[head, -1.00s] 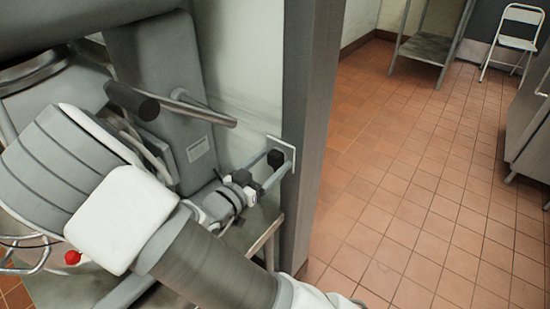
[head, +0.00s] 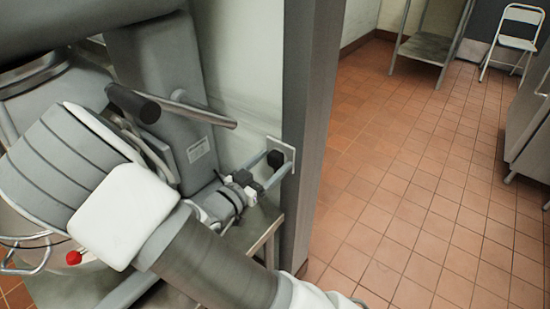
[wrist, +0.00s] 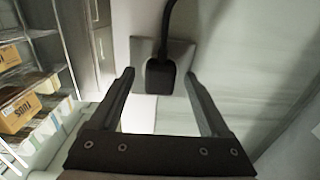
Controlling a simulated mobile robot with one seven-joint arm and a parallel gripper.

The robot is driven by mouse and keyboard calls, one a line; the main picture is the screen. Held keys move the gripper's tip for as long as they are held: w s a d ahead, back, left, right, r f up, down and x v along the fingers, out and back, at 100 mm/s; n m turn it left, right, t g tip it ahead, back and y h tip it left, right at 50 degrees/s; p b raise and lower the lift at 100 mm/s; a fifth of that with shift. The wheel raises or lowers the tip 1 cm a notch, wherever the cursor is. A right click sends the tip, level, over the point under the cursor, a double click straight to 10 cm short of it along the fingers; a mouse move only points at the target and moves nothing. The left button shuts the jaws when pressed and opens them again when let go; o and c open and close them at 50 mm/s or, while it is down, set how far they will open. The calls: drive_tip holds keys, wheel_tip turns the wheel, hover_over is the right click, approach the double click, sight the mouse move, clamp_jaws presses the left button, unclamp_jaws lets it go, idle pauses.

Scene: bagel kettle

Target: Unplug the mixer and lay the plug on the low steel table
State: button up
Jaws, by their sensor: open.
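The black plug (head: 275,158) sits in the pale wall plate (head: 287,152) at the end of the wall, beside the dark corner post. In the wrist view the plug (wrist: 160,76) stands against its plate (wrist: 178,54), with its cord rising from it. My gripper (wrist: 158,80) is open, its two fingers on either side of the plug with gaps to both. I cannot tell how far the tips are from the plate. In the head view my gripper (head: 264,172) reaches toward the plug from the lower left. The grey mixer (head: 165,90) stands at left. The low steel table (head: 262,228) is below my gripper.
The dark corner post (head: 312,120) stands close right of the plate. The mixer's horizontal handle (head: 195,110) juts out above my arm. A shelf with boxes (wrist: 22,110) shows at left in the wrist view. Open tiled floor (head: 420,200) lies to the right.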

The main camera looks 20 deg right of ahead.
idle(0.8)
clamp_jaws()
idle(0.4)
drive_tip(key=p+v, duration=0.2)
drive_tip(key=v, duration=0.4)
idle(1.0)
idle(0.5)
